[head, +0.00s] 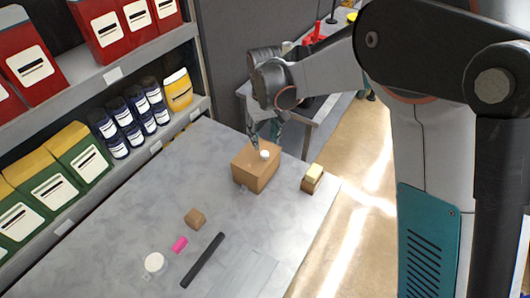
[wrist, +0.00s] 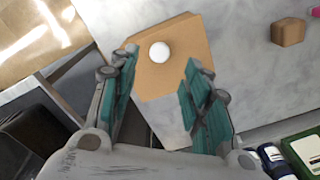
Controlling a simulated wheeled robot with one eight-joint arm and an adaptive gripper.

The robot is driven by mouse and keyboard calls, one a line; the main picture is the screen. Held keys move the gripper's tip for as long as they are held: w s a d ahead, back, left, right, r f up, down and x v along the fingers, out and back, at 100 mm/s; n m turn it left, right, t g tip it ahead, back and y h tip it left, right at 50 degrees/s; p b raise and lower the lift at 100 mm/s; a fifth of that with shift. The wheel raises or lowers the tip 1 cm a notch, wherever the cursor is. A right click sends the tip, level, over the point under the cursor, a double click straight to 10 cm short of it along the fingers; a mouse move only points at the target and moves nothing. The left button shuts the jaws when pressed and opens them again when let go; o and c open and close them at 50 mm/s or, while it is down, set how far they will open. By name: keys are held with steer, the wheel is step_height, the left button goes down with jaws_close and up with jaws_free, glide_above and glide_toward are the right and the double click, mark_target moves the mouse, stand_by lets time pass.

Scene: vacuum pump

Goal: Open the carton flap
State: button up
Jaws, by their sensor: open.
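A brown cardboard carton (head: 255,170) stands on the grey table, with a round white knob (head: 264,154) on its top. In the wrist view the carton's top (wrist: 188,60) lies just beyond my fingertips, and the white knob (wrist: 159,52) is near its left part. My gripper (wrist: 157,62) is open, its two teal fingers apart with nothing held between them. I cannot tell whether the fingers touch the carton. The carton's top looks closed.
A small brown block (head: 195,218), a pink piece (head: 179,244), a white round item (head: 154,263) and a black bar (head: 203,260) lie nearer. Shelves (head: 112,76) with boxes and bottles line the left.

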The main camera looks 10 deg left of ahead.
mark_target(265, 153)
step_height(265, 153, down, 8)
steer(key=shift+r+b, duration=0.1)
steer(key=shift+b, duration=0.2)
jaws_close()
